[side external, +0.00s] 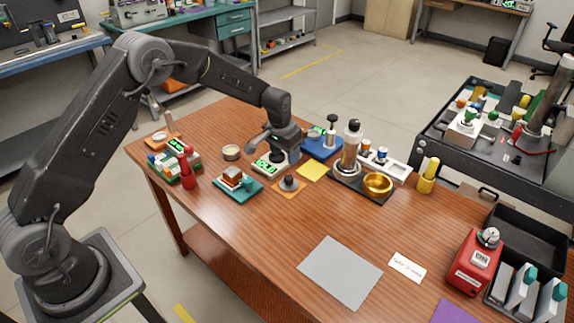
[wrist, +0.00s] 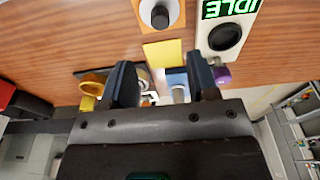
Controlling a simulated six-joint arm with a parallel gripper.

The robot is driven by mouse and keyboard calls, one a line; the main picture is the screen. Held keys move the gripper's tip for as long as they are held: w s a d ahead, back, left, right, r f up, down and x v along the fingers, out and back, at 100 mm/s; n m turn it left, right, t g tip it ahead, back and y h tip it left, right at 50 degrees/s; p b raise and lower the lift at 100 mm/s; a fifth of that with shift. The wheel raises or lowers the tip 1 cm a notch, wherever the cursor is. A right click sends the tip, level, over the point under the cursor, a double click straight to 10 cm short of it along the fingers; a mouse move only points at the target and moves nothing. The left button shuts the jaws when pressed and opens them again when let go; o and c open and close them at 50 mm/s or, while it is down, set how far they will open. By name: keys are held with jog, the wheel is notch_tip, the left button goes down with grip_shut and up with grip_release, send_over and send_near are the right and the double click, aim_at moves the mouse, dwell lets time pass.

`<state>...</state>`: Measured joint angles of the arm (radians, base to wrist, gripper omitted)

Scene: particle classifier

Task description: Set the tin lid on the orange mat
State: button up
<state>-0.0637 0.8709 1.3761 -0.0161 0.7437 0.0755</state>
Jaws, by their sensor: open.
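My gripper (side external: 286,153) is well to the right of both, pointing down near a white device with a green display (side external: 265,167). In the wrist view its fingers (wrist: 160,65) are spread and nothing is between them.
An orange base with a dark knob (side external: 289,185), a yellow square (side external: 312,172) and a teal tray (side external: 237,189) lie near my gripper. A gold bowl (side external: 378,183) and a red bottle (side external: 187,170) stand farther off.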

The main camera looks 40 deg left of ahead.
jog(key=s+d+r+t, duration=0.1)
jog(key=s+r, duration=0.6)
jog(key=r, duration=0.3)
jog(key=s+d+r+t, duration=0.1)
jog(key=s+r, duration=0.6)
jog(key=r, duration=0.3)
jog(key=s+r+t, duration=0.1)
jog(key=s, duration=0.9)
jog(key=s+d+r, duration=0.1)
jog(key=s+r, duration=0.1)
jog(key=s, duration=0.9)
jog(key=shift+s+d+r+t, duration=0.2)
jog(key=shift+s+r+t, duration=0.1)
jog(key=shift+t, duration=0.1)
